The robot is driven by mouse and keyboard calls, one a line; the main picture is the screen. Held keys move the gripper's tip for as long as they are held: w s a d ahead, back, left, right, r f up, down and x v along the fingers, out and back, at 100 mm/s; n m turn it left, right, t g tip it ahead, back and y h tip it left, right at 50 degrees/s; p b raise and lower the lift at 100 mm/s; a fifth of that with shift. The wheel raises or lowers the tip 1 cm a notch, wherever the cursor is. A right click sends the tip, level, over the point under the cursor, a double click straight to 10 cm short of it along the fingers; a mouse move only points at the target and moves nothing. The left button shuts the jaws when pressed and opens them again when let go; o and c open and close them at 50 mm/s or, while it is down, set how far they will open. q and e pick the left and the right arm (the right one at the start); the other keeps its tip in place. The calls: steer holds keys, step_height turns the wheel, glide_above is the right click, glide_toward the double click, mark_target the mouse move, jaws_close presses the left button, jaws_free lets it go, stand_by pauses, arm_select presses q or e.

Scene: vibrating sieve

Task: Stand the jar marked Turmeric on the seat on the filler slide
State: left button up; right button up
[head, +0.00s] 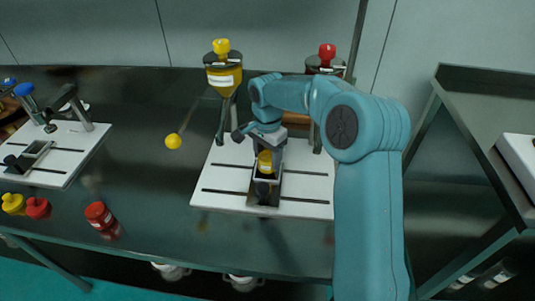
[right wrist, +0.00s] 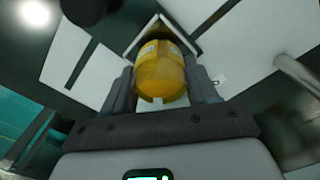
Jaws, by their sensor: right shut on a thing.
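A yellow jar (head: 265,161) is between the fingers of my right gripper (head: 268,160), over the white filler board. Its label is too small to read. In the right wrist view the yellow jar (right wrist: 160,72) sits between the two dark fingers of the gripper (right wrist: 165,90), which is shut on it. The dark seat (head: 262,193) on the slide is right by the jar, at the middle of the board (head: 220,180). I cannot tell whether the jar touches the seat. My left gripper is not in view.
A yellow hopper (head: 223,78) and a red hopper (head: 325,63) stand behind the board. A yellow ball knob (head: 173,141) sticks out at its left. A red jar (head: 100,215), a yellow lid (head: 13,203) and a red lid (head: 38,207) are at front left.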

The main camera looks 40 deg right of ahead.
stand_by(0.4)
steer(key=shift+f+b, duration=0.3)
steer(key=shift+f, duration=0.15)
steer(key=shift+f, duration=0.25)
stand_by(0.3)
stand_by(0.3)
steer(key=o, duration=1.2)
steer(key=shift+r, duration=0.1)
step_height(320, 180, up, 16)
steer(key=p, duration=0.3)
steer(key=shift+r, duration=0.1)
